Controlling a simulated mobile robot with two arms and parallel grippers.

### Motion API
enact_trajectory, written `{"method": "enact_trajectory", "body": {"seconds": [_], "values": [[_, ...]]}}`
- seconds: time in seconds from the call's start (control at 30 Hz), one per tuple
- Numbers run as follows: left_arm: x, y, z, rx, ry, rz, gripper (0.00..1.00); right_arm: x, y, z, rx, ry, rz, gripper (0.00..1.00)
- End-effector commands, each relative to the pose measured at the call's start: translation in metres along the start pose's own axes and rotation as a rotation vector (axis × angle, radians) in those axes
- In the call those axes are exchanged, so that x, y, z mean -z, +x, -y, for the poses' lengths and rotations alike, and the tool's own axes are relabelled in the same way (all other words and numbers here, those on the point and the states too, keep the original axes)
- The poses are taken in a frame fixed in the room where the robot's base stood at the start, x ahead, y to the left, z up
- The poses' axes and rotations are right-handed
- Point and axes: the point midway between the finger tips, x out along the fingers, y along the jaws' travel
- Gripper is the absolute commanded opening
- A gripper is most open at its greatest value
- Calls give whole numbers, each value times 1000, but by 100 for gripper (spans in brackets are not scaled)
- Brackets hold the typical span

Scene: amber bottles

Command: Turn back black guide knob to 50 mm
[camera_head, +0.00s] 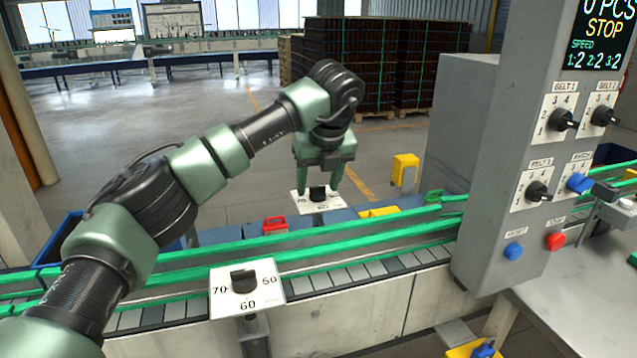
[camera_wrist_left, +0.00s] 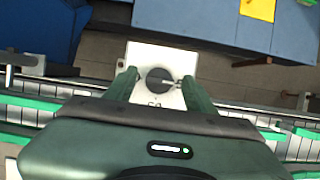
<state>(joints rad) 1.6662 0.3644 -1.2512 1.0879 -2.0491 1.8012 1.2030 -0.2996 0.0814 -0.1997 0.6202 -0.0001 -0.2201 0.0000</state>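The far black guide knob (camera_head: 318,193) sits on a white plate (camera_head: 303,204) beyond the conveyor. My left gripper (camera_head: 320,188) is above this plate, pointing down, with its green fingers apart. In the left wrist view the round knob (camera_wrist_left: 159,79) lies between the two spread fingers, with a gap on each side. A pale mark on the knob points right in that view. The plate's numbers are mostly hidden or too small to read. A second black guide knob (camera_head: 244,281) stands on a near white plate (camera_head: 270,296) marked 70, 60 and 50. My right gripper is out of view.
The conveyor with green rails (camera_head: 390,237) runs between the two plates. A grey control cabinet (camera_head: 480,160) with dials and buttons stands at the right; its screen reads STOP. Blue bins, a red box (camera_head: 275,225) and yellow items lie behind the conveyor.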

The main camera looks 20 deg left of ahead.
Motion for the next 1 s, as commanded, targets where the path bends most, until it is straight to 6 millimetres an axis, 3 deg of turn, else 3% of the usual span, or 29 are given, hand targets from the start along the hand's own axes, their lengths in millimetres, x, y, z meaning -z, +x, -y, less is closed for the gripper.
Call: {"method": "enact_trajectory", "body": {"seconds": [0.17, 0.6, 1.0], "values": [[0, -6, 0, 0, 0, 1, 55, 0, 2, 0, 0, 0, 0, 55], [0, -71, 0, 2, -1, 1, 55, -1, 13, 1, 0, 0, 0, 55], [0, -78, 0, 0, 0, 0, 55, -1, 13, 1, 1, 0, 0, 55]]}}
